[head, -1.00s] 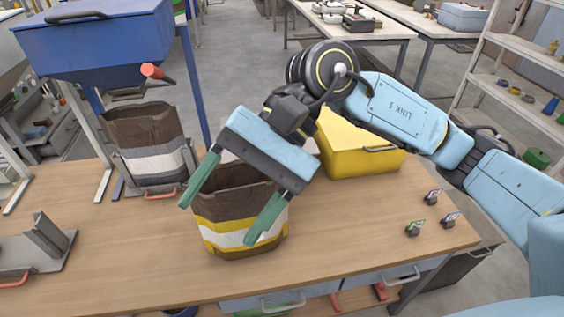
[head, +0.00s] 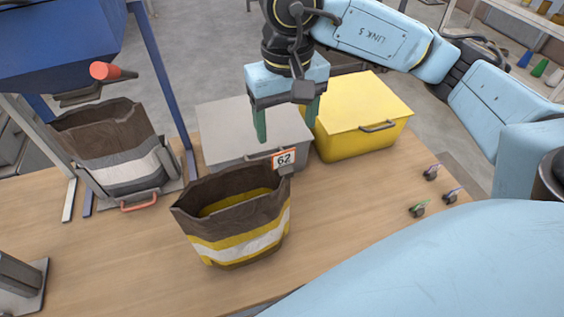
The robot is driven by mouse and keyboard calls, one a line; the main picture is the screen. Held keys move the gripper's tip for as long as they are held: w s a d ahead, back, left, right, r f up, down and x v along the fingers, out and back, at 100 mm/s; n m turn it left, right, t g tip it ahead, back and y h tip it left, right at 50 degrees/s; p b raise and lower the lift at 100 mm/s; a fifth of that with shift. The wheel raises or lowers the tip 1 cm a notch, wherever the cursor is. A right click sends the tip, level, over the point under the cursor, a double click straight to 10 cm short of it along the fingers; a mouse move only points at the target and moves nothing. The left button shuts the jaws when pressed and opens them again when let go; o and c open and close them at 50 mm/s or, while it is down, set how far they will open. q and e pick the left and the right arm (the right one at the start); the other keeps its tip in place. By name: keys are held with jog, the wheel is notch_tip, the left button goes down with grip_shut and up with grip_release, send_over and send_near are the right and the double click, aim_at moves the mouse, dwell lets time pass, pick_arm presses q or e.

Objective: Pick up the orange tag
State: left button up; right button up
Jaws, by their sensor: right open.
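The orange tag (head: 283,159) is a small upright card with an orange border and the number 62. It stands in a dark holder just behind the open brown, white and yellow bag (head: 236,222), whose rim partly hides the holder. My right gripper (head: 285,134) points down with its two green fingers spread apart and nothing between them. In the picture it is just above the tag, with one finger to each side. How far its tips are from the tag in depth is hard to tell. My left gripper is not in view.
A grey bin (head: 222,130) and a yellow lidded box (head: 362,112) stand behind the tag. Three small tag holders (head: 417,209) are at the table's right. Another bag (head: 118,150) hangs at the left below the blue hopper (head: 62,38).

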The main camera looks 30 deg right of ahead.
aim_at(284, 151)
jog(key=shift+f, duration=1.2)
jog(key=shift+a+f+p, duration=0.2)
jog(key=shift+f+p, duration=0.25)
jog(key=shift+f, duration=0.55)
notch_tip(284, 151, down, 3)
jog(key=shift+a+r+p, duration=0.1)
jog(key=shift+r+p, duration=0.1)
jog(key=shift+p, duration=0.1)
jog(key=shift+f, duration=0.5)
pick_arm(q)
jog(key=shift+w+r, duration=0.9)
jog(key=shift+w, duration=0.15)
pick_arm(e)
jog(key=c, duration=1.2)
